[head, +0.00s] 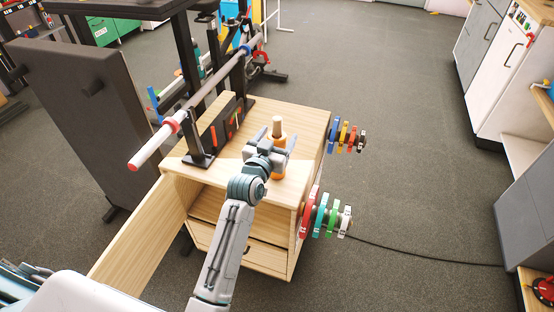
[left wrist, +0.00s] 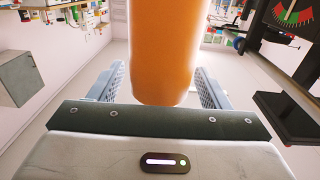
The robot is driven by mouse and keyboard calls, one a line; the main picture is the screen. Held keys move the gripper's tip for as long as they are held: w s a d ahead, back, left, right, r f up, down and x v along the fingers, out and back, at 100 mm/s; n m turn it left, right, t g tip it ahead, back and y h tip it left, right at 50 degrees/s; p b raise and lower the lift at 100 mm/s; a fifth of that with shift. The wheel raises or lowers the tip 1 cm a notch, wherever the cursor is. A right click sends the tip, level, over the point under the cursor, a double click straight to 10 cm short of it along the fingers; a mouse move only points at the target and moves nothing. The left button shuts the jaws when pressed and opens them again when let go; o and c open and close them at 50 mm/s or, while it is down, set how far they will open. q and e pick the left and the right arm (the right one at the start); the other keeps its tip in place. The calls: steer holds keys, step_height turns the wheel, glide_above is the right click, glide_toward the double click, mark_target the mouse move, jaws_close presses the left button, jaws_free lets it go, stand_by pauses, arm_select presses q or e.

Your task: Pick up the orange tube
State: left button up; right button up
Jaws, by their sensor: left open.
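The orange tube (head: 280,139) stands upright on the top of the wooden cabinet (head: 300,118), with a pale tan upper end. My left gripper (head: 271,146) is at the tube and hides part of its middle; a bit of orange shows below the gripper. In the left wrist view the orange tube (left wrist: 165,45) fills the space between the two grey fingers of the left gripper (left wrist: 160,82). The fingers are open, with a visible gap on each side of the tube. My right gripper is not in view.
A weight rack with a barbell (head: 205,95) stands on and behind the cabinet's left side. Colored weight plates hang at the right side, an upper set (head: 347,137) and a lower set (head: 325,213). The cabinet door (head: 145,238) stands open.

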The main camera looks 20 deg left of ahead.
arm_select(q)
steer(key=c, duration=1.4)
steer(key=shift+r, duration=0.1)
jaws_close()
steer(key=shift+r, duration=0.15)
